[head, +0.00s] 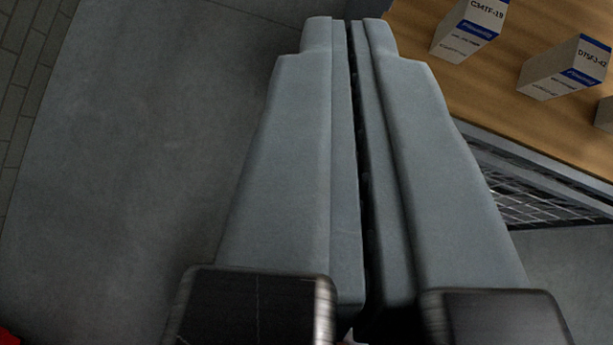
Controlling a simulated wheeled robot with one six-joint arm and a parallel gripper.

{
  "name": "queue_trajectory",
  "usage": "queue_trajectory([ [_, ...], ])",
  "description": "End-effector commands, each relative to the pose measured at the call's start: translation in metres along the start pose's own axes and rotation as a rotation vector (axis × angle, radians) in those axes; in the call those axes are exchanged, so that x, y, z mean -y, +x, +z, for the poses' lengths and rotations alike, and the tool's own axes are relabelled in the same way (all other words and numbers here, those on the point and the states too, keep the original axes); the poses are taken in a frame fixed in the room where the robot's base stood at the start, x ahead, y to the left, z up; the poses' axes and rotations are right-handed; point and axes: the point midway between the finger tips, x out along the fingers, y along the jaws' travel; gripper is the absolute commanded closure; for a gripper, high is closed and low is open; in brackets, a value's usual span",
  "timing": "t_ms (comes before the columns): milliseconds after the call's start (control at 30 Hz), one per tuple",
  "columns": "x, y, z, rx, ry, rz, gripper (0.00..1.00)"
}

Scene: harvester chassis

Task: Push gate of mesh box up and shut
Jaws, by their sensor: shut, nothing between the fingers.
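My gripper (346,24) fills the middle of the head view, its two long grey fingers side by side and shut with nothing between them. The fingertips point toward the top of the picture, close to the left edge of a wooden top. Part of a mesh box (540,190) shows at the right, below the wooden top, as a dark wire grid under a grey rail. The right finger hides some of it. I cannot tell which part of the mesh is the gate, or how the gate stands.
A wooden top (545,125) lies at the upper right. On it stand a white and blue carton (468,30), a second carton (567,70) and part of another at the right edge. Bare grey floor (140,150) spreads out on the left. A small red thing (8,338) shows at the bottom left corner.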

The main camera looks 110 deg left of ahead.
Motion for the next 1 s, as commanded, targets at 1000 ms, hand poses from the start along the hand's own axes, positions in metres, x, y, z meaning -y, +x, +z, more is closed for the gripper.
queue_trajectory([
  [1000,0.047,0.288,0.127,0.703,-0.173,0.374,1.0],
])
